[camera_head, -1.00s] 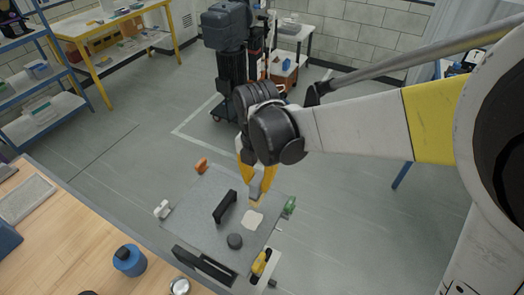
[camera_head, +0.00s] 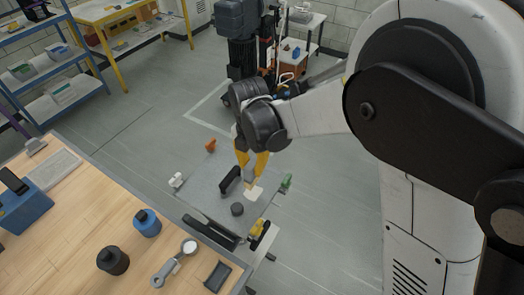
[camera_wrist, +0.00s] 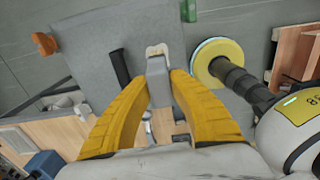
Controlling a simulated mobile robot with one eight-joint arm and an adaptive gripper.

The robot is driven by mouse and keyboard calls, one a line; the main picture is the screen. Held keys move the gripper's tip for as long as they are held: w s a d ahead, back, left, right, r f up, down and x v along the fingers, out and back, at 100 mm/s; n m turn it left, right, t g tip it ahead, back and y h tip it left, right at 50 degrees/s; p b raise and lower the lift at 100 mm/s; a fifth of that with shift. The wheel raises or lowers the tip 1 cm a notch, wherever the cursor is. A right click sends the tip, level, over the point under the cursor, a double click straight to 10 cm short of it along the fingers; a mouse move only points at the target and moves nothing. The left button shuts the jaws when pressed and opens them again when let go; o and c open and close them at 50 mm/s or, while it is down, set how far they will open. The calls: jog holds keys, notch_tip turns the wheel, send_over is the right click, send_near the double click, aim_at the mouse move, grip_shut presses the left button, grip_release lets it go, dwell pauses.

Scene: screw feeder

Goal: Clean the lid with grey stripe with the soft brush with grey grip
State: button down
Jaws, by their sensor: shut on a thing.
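My gripper (camera_head: 252,168) has two yellow fingers and is shut on the grey grip of the soft brush. The wrist view shows the grey grip (camera_wrist: 157,82) between the fingertips, with a pale, cream-coloured end (camera_wrist: 157,50) beyond it. In the head view this pale end (camera_head: 253,193) is low over or touching a flat grey plate (camera_head: 208,193); I cannot tell which. I cannot make out a grey stripe.
Orange (camera_head: 211,146), white (camera_head: 177,181) and green (camera_head: 286,182) clamp-like parts stand around the plate. Open floor lies beyond the plate.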

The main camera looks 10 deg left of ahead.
jog(key=shift+w+a+f, duration=0.2)
jog(key=shift+w+f, duration=0.05)
jog(key=shift+f+b, duration=0.1)
jog(key=shift+b, duration=0.35)
notch_tip(320, 180, down, 5)
jog(key=b, duration=0.4)
jog(key=shift+f, duration=0.15)
jog(key=c, duration=1.9)
grip_release()
grip_shut()
